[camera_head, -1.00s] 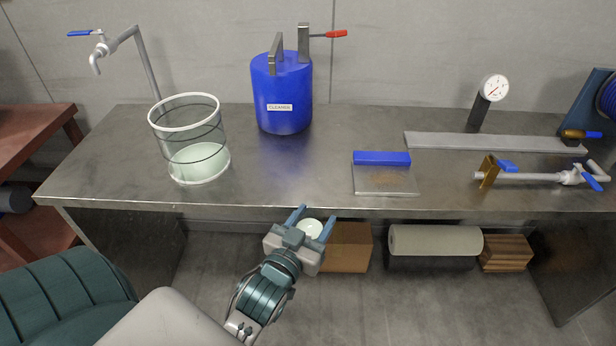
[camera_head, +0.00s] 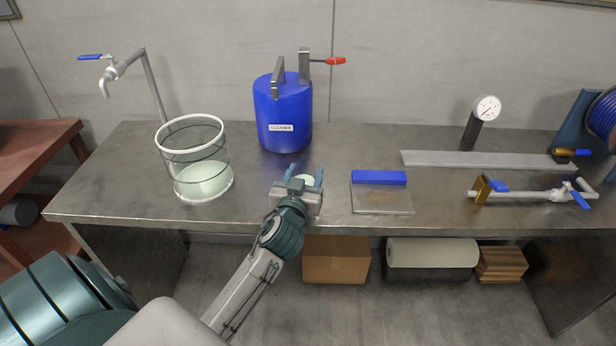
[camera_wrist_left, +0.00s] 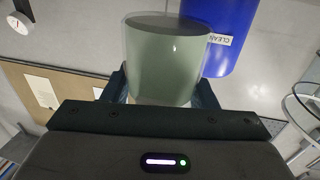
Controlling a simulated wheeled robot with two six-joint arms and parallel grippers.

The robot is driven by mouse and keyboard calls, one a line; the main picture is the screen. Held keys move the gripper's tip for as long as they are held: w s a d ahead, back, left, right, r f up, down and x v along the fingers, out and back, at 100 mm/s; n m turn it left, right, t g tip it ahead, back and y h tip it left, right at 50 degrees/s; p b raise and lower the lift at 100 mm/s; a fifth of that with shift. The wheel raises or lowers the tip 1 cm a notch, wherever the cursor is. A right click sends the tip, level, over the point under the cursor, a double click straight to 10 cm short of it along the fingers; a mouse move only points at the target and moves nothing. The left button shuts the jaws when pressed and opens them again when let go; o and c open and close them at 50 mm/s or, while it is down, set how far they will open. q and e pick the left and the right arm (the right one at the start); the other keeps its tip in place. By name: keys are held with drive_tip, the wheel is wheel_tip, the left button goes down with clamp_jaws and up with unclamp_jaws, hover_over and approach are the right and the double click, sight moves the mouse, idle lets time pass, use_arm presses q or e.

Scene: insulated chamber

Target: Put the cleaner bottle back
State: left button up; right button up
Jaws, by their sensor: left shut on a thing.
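A blue cylindrical container (camera_head: 284,108) labelled CLEANER, with grey metal brackets and a red-tipped lever at its top, stands upright at the back of the metal bench (camera_head: 120,180). It also shows at the upper right of the left wrist view (camera_wrist_left: 222,45). My left gripper (camera_head: 305,178) is in front of the container, over the bench. It is shut on a clear round vessel (camera_wrist_left: 165,60) with pale green contents. In the head view only the vessel's pale top (camera_head: 304,181) shows between the fingers. No label is visible on it. My right gripper is out of view.
A glass tank (camera_head: 198,150) with pale liquid stands left, by a tap (camera_head: 120,72). A plate with a blue block (camera_head: 379,178) lies right of my gripper. A flat bar (camera_head: 480,160), a gauge (camera_head: 487,108) and a valved pipe (camera_head: 525,195) are farther right.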

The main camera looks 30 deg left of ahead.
use_arm(q)
drive_tip(key=shift+x, duration=0.75)
drive_tip(key=shift+w+f, duration=0.15)
drive_tip(key=shift+f, duration=0.8)
drive_tip(key=shift+w+f, duration=0.2)
drive_tip(key=shift+f, duration=0.7)
drive_tip(key=o, duration=1.2)
drive_tip(key=shift+c, duration=0.2)
